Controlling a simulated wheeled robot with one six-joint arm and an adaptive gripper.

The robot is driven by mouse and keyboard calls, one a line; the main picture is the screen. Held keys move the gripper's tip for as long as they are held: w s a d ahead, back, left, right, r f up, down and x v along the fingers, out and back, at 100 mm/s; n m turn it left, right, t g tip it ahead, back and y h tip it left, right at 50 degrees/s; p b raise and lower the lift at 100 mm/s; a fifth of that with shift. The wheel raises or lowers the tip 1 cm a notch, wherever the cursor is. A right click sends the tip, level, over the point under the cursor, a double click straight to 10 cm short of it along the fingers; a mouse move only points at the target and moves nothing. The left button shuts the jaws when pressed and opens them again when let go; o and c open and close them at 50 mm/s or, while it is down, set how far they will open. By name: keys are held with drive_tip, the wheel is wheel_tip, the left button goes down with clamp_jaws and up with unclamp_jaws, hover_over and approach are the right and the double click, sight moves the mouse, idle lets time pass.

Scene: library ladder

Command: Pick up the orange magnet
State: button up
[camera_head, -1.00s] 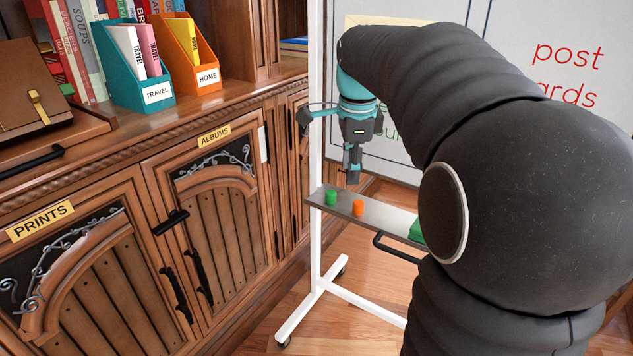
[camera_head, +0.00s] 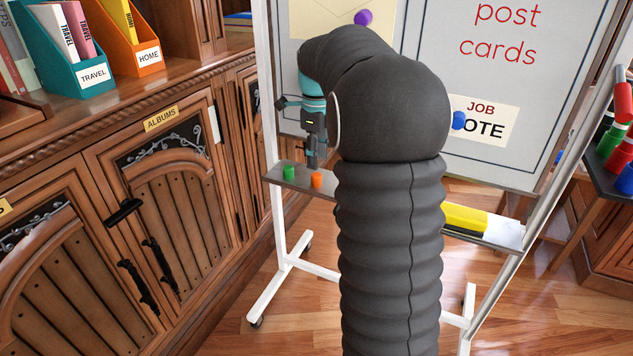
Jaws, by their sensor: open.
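The orange magnet (camera_head: 316,180) is a small cylinder standing on the grey tray (camera_head: 335,190) of the whiteboard. A green magnet (camera_head: 289,173) stands just left of it on the same tray. My gripper (camera_head: 316,163) points down and hangs close above the orange magnet. Its jaws are open, but the fingers are small and dark here, and I cannot tell whether they reach around the magnet. My dark arm hides the middle of the tray.
A purple magnet (camera_head: 363,17) and a blue magnet (camera_head: 459,120) are on the whiteboard (camera_head: 490,165). A yellow eraser (camera_head: 462,217) lies on the tray's right part. A wooden cabinet (camera_head: 170,180) stands close on the left. A side table with markers (camera_head: 615,143) is at right.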

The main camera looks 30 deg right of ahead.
sight(317, 175)
drive_tip(key=shift+f+b, duration=0.35)
drive_tip(key=shift+f, duration=2.6)
drive_tip(key=c, duration=0.7)
